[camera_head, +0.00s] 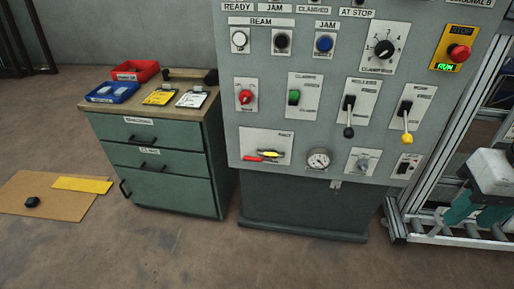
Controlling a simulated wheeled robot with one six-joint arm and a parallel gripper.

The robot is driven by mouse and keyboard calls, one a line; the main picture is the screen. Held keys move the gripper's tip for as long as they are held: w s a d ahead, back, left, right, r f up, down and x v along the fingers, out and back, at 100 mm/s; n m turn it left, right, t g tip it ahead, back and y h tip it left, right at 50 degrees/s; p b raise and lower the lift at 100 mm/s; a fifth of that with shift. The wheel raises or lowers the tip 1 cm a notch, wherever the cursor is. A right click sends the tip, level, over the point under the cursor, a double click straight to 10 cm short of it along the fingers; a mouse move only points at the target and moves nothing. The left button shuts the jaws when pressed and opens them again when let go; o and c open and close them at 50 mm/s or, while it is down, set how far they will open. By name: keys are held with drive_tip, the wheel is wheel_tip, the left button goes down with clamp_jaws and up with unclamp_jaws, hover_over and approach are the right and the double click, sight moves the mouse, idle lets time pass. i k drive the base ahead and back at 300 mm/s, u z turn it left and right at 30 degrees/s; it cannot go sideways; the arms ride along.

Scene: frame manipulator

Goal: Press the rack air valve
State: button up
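The grey control panel (330,110) stands in the middle, covered with buttons, switches and levers. No label that I can read says rack air. A plate low on the left of the panel carries a valve-like part with a red and yellow handle (268,154); its label is too small to read surely. A round gauge (318,159) is just right of it.
A green drawer cabinet (160,168) stands left of the panel, with a red bin (136,70), a blue bin (112,92) and cards on top. A metal frame with rollers (450,240) is at the right. The floor in front is clear; a brown mat (45,205) lies at left.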

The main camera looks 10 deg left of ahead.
sight(246, 158)
drive_tip(key=u, duration=0.5)
drive_tip(key=k, duration=0.6)
drive_tip(key=u, duration=0.65)
drive_tip(key=i, duration=1.2)
drive_tip(key=z, duration=0.6)
drive_tip(key=k, duration=0.45)
drive_tip(key=z, duration=0.65)
drive_tip(key=i, duration=0.5)
drive_tip(key=u, duration=0.4)
